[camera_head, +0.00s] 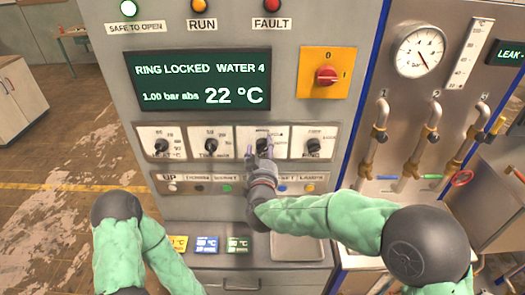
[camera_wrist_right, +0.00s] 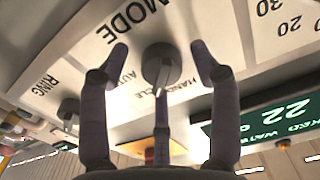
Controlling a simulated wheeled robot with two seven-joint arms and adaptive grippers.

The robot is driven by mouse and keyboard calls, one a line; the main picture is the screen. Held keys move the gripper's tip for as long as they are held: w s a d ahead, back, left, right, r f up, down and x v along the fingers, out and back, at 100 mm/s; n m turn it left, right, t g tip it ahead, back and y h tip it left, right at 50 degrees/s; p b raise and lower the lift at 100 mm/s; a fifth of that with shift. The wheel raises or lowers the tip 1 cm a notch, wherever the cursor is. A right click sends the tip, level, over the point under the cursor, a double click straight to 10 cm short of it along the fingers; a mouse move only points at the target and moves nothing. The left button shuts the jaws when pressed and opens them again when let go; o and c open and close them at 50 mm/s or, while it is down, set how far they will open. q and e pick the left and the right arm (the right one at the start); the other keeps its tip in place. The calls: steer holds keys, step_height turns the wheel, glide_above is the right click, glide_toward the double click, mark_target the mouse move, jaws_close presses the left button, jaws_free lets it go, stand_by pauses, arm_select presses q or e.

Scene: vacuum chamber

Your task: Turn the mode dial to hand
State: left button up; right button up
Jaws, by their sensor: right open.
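The mode dial (camera_head: 262,145) is a dark knob on a white plate, third in the row of dials on the grey panel. The right wrist view shows the knob (camera_wrist_right: 160,65) close up, with MODE, AUTO and HAND lettering around it. I cannot tell exactly which mark its pointer meets. My right gripper (camera_head: 258,156) is in front of this dial. In the right wrist view its dark fingers (camera_wrist_right: 159,52) are spread on either side of the knob, with gaps visible. A third finger shows below the knob. My left gripper is out of view; only its green-sleeved arm shows.
Other dials (camera_head: 160,147) flank the mode dial, with a row of buttons (camera_head: 227,188) below. A red rotary switch (camera_head: 326,75) on a yellow plate sits above right. A display (camera_head: 198,80) reads RING LOCKED. Pipes with valves (camera_head: 430,135) stand at right.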

steer(key=c, duration=1.1)
steer(key=shift+f, duration=0.1)
steer(key=shift+c, duration=0.3)
